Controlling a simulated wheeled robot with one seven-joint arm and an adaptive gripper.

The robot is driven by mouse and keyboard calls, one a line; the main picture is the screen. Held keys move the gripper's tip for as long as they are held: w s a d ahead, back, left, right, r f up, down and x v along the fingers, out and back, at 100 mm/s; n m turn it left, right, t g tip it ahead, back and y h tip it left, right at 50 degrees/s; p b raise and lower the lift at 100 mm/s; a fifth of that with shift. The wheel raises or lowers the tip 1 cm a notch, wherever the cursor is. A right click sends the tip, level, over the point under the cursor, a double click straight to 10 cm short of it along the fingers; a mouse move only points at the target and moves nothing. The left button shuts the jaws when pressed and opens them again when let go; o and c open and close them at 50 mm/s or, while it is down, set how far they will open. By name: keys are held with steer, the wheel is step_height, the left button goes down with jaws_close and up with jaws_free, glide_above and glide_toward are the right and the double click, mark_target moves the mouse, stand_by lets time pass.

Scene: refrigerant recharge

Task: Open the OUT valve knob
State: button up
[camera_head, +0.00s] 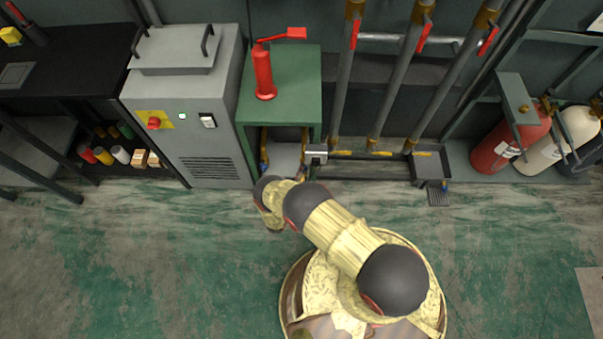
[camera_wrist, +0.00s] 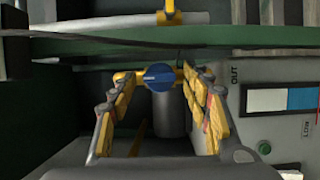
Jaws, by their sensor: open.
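The blue valve knob (camera_wrist: 158,77) sits on a yellow fitting in the wrist view, just above the middle of the picture. A grey cylinder (camera_wrist: 170,116) shows below it. The word OUT (camera_wrist: 234,75) is printed on the grey panel to the right. My gripper (camera_wrist: 157,84) is open, with its yellow fingers on either side of the knob. Gaps show between the fingers and the knob, and I cannot tell how far the tips are from it in depth. In the head view the knob cannot be made out, and my arm reaches toward the green stand (camera_head: 329,88).
A green bar (camera_wrist: 215,38) crosses above the knob in the wrist view. A red hand pump (camera_head: 264,75) stands on the green stand. A grey cabinet (camera_head: 205,145) is to its left, pipes with red handles (camera_head: 422,38) to its right. The floor (camera_head: 130,260) in front is clear.

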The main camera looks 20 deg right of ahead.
steer(key=shift+c, duration=1.2)
steer(key=c, duration=0.9)
